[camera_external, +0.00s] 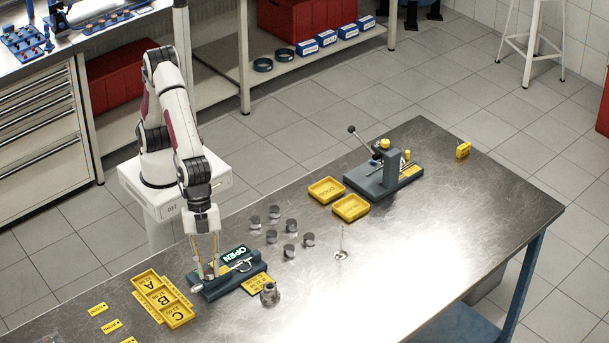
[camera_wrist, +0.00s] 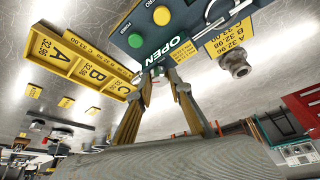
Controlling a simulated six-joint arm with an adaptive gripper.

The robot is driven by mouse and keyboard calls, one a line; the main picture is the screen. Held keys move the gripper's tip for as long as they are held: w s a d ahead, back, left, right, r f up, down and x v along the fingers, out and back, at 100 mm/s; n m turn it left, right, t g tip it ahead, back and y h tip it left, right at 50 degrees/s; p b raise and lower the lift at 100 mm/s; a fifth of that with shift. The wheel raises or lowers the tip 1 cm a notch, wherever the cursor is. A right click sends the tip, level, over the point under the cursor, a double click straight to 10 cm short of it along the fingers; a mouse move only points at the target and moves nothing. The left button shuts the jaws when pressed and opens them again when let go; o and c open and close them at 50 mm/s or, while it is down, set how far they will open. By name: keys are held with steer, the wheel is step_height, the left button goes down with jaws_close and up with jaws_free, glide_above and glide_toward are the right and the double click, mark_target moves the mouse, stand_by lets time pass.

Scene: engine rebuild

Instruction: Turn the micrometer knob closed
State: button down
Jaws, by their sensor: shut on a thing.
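The micrometer stand (camera_external: 222,287) is a dark block near the table's left end, with a silver micrometer frame (camera_external: 243,265) and a lit green display (camera_external: 234,254) reading OPEN. In the wrist view the stand (camera_wrist: 150,54) shows a yellow button (camera_wrist: 161,15) and a green button (camera_wrist: 135,40). My gripper (camera_external: 211,274) points down at the stand's left part. In the wrist view its fingertips (camera_wrist: 159,76) are close together beside the display, shut on the micrometer knob, which is mostly hidden between them.
A yellow A-B-C tray (camera_external: 163,298) lies left of the stand. A yellow size plate (camera_external: 256,284) and a grey metal part (camera_external: 269,294) lie to its right. Several metal cylinders (camera_external: 290,251) stand behind. A lever fixture (camera_external: 384,175) and yellow trays (camera_external: 351,208) are farther back.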

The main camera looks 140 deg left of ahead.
steer(key=shift+d+n+y, duration=0.1)
steer(key=shift+n+y, duration=0.45)
steer(key=shift+n, duration=0.9)
steer(key=shift+d+n+y, duration=0.1)
steer(key=shift+n+y, duration=0.45)
steer(key=shift+n, duration=0.9)
steer(key=shift+n+t, duration=0.3)
steer(key=shift+n, duration=0.1)
steer(key=c, duration=1.8)
jaws_free()
steer(key=shift+s+r, duration=0.1)
steer(key=shift+v, duration=5.9)
steer(key=shift+d+m, duration=0.15)
steer(key=shift+m, duration=0.15)
